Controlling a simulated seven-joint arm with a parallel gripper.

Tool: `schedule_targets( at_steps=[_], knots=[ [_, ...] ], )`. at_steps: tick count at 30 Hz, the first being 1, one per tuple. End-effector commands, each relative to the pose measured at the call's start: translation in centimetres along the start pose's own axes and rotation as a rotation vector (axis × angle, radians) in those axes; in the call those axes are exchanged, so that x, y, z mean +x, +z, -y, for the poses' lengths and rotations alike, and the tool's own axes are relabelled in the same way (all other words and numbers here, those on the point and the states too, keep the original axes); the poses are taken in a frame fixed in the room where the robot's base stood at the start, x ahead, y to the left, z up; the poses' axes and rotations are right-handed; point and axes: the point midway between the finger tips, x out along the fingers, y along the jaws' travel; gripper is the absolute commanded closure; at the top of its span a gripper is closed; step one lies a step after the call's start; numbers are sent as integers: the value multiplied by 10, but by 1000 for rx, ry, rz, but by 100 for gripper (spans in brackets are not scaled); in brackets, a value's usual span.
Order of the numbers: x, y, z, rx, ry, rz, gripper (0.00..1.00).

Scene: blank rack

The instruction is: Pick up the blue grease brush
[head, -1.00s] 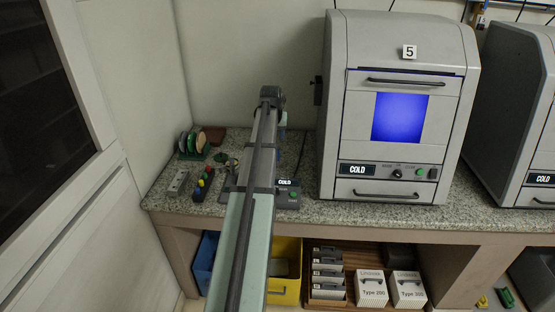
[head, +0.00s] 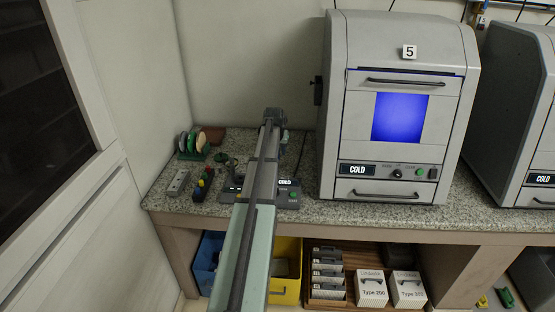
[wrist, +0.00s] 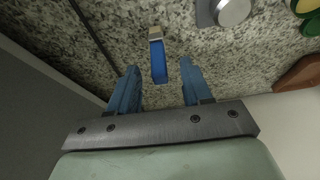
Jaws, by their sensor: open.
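The blue grease brush (wrist: 159,70) lies on the speckled worktop in the wrist view, its pale tip (wrist: 155,34) pointing away from my gripper. My gripper (wrist: 160,70) is open, with one blue finger on each side of the brush's handle. I see gaps between the handle and both fingers; how far the fingers are above the worktop I cannot tell. In the head view my arm reaches over the worktop, and I cannot make out the brush or the fingertips there.
Left of my arm are a rack of coloured discs (head: 192,147), a brown block (wrist: 300,74) and a metal cylinder (wrist: 232,10). A dark cable (wrist: 88,35) runs along the worktop.

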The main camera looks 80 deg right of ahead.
Motion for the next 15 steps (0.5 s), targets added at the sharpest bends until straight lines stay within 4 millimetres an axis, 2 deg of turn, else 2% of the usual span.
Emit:
schedule_targets(
  at_steps=[6,15],
  knots=[
    [30,0,-1,0,0,1,51],
    [34,0,-1,0,0,-1,51]
  ],
)
